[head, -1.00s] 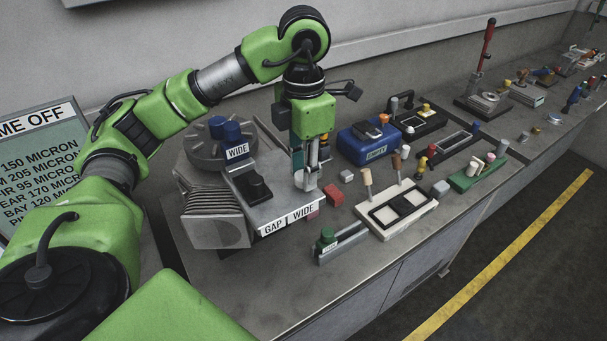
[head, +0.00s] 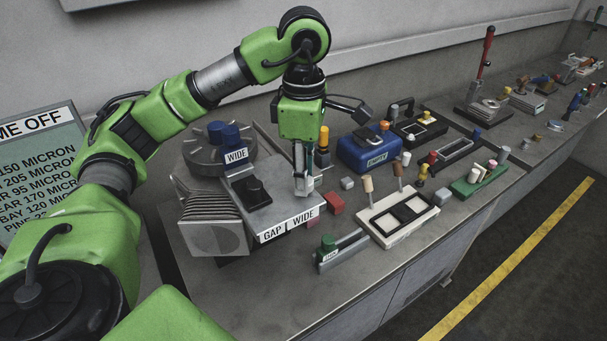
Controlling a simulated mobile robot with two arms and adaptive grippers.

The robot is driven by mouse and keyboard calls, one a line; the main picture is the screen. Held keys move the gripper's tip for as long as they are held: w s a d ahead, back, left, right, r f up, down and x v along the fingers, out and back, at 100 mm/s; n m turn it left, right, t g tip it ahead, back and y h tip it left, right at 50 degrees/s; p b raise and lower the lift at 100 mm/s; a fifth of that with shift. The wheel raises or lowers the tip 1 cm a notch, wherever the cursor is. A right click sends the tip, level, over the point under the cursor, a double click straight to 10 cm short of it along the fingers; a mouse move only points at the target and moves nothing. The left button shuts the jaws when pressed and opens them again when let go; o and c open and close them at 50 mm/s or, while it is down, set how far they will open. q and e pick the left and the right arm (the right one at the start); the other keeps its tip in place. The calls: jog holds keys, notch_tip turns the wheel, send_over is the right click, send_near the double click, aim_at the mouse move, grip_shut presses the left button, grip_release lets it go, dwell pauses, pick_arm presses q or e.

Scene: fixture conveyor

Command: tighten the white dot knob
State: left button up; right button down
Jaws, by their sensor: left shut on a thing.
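My left gripper (head: 303,190) points straight down at the right end of the grey fixture block labelled "GAP" and "WIDE" (head: 262,213). Its fingers are shut on a small pale knob (head: 317,182) there, mostly hidden behind the fingers. I cannot make out a white dot on it from this view. A black knob (head: 253,192) stands on the left part of the same block, clear of the gripper. My right gripper is not in view.
A red block (head: 334,203), a blue box (head: 365,157) and a white tray (head: 389,234) with upright pegs are to the right. A green-knobbed rail (head: 343,250) lies in front.

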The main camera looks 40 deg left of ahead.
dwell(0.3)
pick_arm(q)
jog(key=o, duration=1.1)
jog(key=shift+r, duration=6.05)
